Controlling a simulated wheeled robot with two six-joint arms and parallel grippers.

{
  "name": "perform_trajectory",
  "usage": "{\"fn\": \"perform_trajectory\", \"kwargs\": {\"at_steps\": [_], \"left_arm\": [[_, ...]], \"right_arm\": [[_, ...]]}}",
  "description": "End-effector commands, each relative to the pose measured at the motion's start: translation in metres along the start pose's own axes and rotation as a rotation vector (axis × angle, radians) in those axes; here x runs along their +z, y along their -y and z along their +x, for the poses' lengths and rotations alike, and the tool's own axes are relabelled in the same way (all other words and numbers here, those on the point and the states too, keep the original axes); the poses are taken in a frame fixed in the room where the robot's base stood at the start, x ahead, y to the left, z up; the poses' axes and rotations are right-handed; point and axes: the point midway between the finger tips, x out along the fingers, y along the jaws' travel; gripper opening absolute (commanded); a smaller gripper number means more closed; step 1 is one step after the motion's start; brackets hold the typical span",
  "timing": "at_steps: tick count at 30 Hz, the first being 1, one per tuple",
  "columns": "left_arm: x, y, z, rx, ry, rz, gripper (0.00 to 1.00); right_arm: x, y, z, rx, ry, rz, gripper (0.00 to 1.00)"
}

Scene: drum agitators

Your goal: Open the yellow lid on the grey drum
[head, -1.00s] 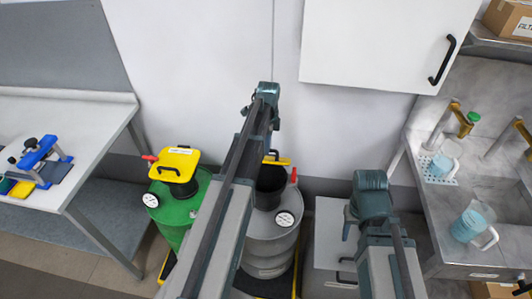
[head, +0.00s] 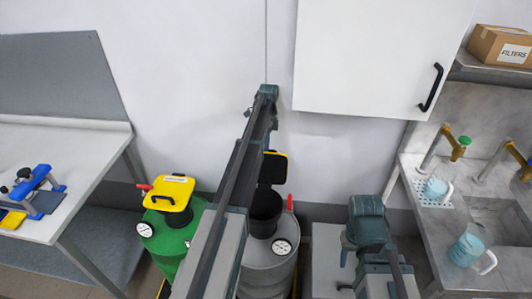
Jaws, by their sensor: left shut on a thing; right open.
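The grey drum (head: 268,262) stands in the middle, partly behind my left arm. Its black neck (head: 266,204) shows. The yellow lid (head: 275,166) is tilted up at the back of the neck, with its dark underside towards me and a thin yellow edge showing. A red lever (head: 290,202) and a white gauge (head: 281,247) are on this drum. My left arm crosses in front of the drum and hides part of the neck and lid; its gripper's jaws are hidden. My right arm is right of the drum, over a pale cabinet; its jaws are hidden too.
A green drum (head: 178,245) with a shut yellow lid (head: 170,192) stands close on the left. A workbench (head: 85,160) is at far left. A pale cabinet (head: 324,250) is right of the grey drum. A sink counter (head: 440,222) with mugs is at right; a wall cupboard (head: 375,55) hangs above.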

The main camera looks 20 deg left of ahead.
Motion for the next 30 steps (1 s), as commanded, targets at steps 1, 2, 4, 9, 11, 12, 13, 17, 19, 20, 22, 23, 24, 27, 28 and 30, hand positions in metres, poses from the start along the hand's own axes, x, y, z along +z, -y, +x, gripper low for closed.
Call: {"fn": "perform_trajectory", "kwargs": {"at_steps": [1, 2, 4, 9, 11, 12, 13, 17, 19, 20, 22, 23, 24, 27, 28, 30], "left_arm": [[-0.0006, 0.004, 0.0008, 0.007, -0.001, 0.002, 0.0], [-0.0006, 0.0045, 0.0007, 0.011, -0.001, 0.002, 0.0], [-0.0005, 0.0048, 0.0003, 0.019, -0.001, 0.002, 0.0], [-0.0005, 0.0044, -0.0001, 0.027, -0.001, 0.002, 0.0], [-0.0005, 0.0042, -0.0002, 0.027, -0.001, 0.002, 0.0], [-0.0005, 0.0041, -0.0002, 0.027, -0.001, 0.002, 0.0], [-0.0005, 0.004, -0.0002, 0.027, -0.001, 0.002, 0.0], [-0.0004, 0.0039, -0.0002, 0.027, -0.001, 0.002, 0.0], [-0.0004, 0.0039, -0.0003, 0.027, -0.001, 0.002, 0.28], [-0.0004, 0.0038, -0.0003, 0.027, -0.001, 0.001, 0.33], [-0.0003, 0.0038, -0.0004, 0.027, -0.001, 0.001, 0.46], [-0.0003, 0.0038, -0.0004, 0.027, 0.0, 0.001, 0.47], [-0.0002, 0.0038, -0.0005, 0.027, 0.0, 0.001, 0.47], [-0.0002, 0.0037, -0.0006, 0.027, 0.0, 0.001, 0.47], [-0.0001, 0.0038, -0.0007, 0.027, 0.0, 0.001, 0.47], [-0.0001, 0.0038, -0.0008, 0.027, 0.0, 0.0, 0.47]], "right_arm": [[-0.0001, 0.0002, 0.0024, 0.0, 0.0, 0.0, 0.5], [-0.0001, 0.0003, 0.0026, 0.0, 0.0, 0.0, 0.5], [-0.0002, 0.0003, 0.0029, 0.0, 0.0, 0.0, 0.5], [-0.0002, 0.0003, 0.0029, 0.0, 0.0, 0.0, 0.5], [-0.0002, 0.0003, 0.0028, 0.0, 0.0, 0.0, 0.5], [-0.0002, 0.0003, 0.0027, 0.0, 0.0, 0.0, 0.5], [-0.0002, 0.0003, 0.0027, 0.0, 0.0, 0.0, 0.5], [-0.0001, 0.0003, 0.0026, 0.0, 0.0, 0.0, 0.5], [-0.0001, 0.0002, 0.0026, 0.0, 0.0, 0.0, 0.5], [-0.0002, 0.0002, 0.0026, 0.0, 0.0, 0.0, 0.5], [-0.0001, 0.0002, 0.0025, 0.0, 0.0, 0.0, 0.5], [-0.0001, 0.0002, 0.0024, 0.0, 0.0, 0.0, 0.5], [-0.0001, 0.0002, 0.0024, 0.0, 0.0, 0.0, 0.5], [-0.0001, 0.0002, 0.0022, 0.0, 0.0, 0.0, 0.5], [-0.0001, 0.0002, 0.0022, 0.0, 0.0, 0.0, 0.5], [-0.0001, 0.0002, 0.0021, 0.0, 0.0, 0.0, 0.5]]}}
